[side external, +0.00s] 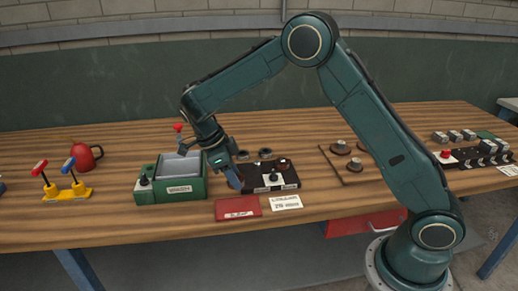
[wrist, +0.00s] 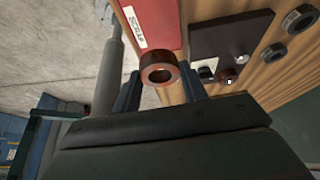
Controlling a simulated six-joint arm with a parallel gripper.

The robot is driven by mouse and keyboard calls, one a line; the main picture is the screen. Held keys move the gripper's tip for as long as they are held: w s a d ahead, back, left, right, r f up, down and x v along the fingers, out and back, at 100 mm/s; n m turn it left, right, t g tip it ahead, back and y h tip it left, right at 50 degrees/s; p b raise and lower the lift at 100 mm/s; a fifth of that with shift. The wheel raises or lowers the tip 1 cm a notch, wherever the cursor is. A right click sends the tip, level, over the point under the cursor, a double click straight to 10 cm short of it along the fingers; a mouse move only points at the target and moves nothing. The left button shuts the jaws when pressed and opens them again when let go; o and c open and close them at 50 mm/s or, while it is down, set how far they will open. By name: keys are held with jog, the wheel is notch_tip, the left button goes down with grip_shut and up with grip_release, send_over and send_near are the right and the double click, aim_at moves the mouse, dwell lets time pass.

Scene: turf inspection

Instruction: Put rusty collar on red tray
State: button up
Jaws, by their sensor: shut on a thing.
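In the wrist view a reddish-brown rusty collar (wrist: 160,73), a short ring with a round hole, sits between the two fingers of my gripper (wrist: 161,88). My gripper is shut on it. The flat red tray (wrist: 158,18) shows beyond the collar, with a white label at its edge. In the side view the red tray (side external: 237,213) lies near the front table edge. There my gripper (side external: 236,180) points down just behind the tray, beside the black fixture. The collar cannot be made out in the side view.
A black fixture plate (side external: 262,185) stands right of my gripper, with dark rings (side external: 265,153) behind it. A green box (side external: 160,190) stands close on the left. A white label card (side external: 286,202) lies right of the tray. A wooden board with round parts (side external: 348,175) is farther right.

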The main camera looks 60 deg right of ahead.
aim_at(241, 207)
jog(key=shift+f, duration=4)
jog(key=shift+f, duration=0.1)
jog(key=o, duration=1)
jog(key=shift+c, duration=0.2)
jog(key=v, duration=1.2)
jog(key=shift+r, duration=0.2)
